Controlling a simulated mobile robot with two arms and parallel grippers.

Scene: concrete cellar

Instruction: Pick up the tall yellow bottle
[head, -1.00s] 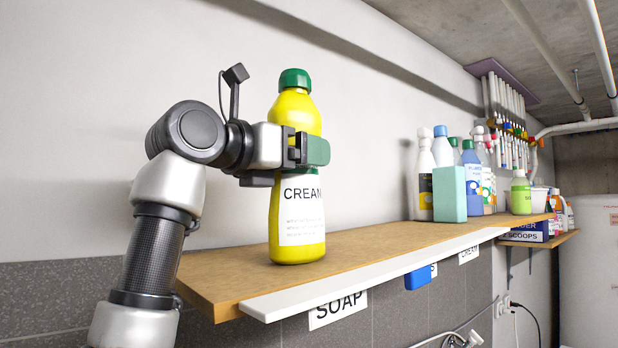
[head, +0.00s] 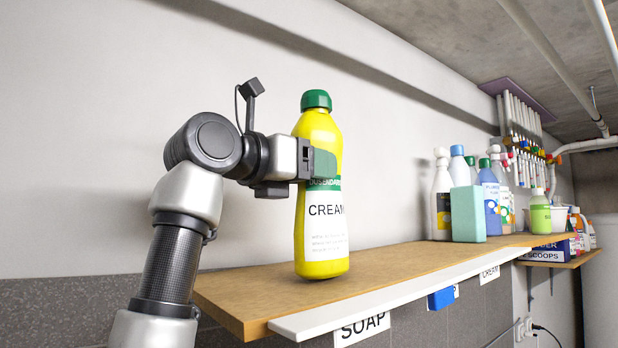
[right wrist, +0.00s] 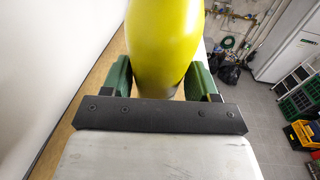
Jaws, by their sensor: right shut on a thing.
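The tall yellow bottle (head: 320,245) has a green cap and a white CREAM label. It stands nearly upright over the near end of the wooden shelf (head: 400,262). Its base is at the board; I cannot tell whether it touches. My right gripper (head: 318,163) reaches in from the left and is shut on the bottle's upper body, above the label. In the right wrist view the yellow body (right wrist: 165,45) sits between the green finger pads of the gripper (right wrist: 160,76). The bottle's lower part is hidden there. My left gripper is not in view.
A turquoise box (head: 468,214) and several bottles, one of them blue (head: 491,205), stand farther along the shelf. The shelf between is clear. A white front strip (head: 350,314) carries SOAP and CREAM signs and a blue clip (head: 441,299). The wall is close behind.

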